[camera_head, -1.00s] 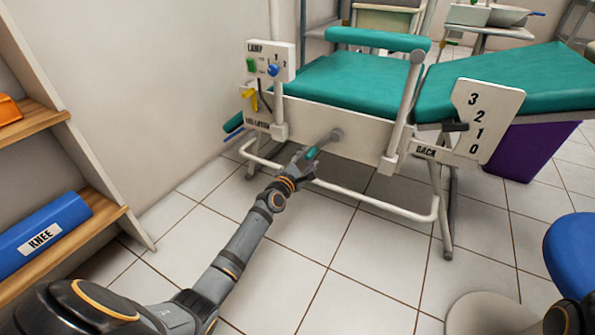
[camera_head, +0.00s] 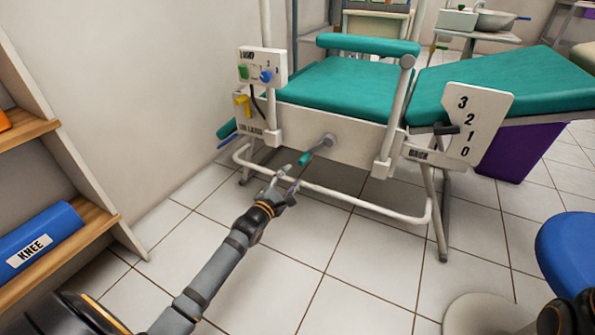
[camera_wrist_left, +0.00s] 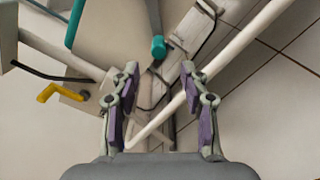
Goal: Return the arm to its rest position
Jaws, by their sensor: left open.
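My left gripper (camera_head: 284,184) is open and empty in the head view, in front of the dental chair's lower frame. Its two fingers with purple pads also show spread apart in the left wrist view (camera_wrist_left: 163,105). The teal-tipped crank handle (camera_head: 306,158) on the chair's side panel lies just beyond the fingertips, apart from them. Its teal grip also shows in the left wrist view (camera_wrist_left: 158,47), above and between the fingers. Only a dark part of my right arm shows at the lower right edge; its gripper is not in view.
The dental chair (camera_head: 340,82) with teal cushions stands ahead, its white tube rail (camera_head: 365,205) low in front. A blue stool (camera_head: 570,250) is at the right. Tiled floor between is clear.

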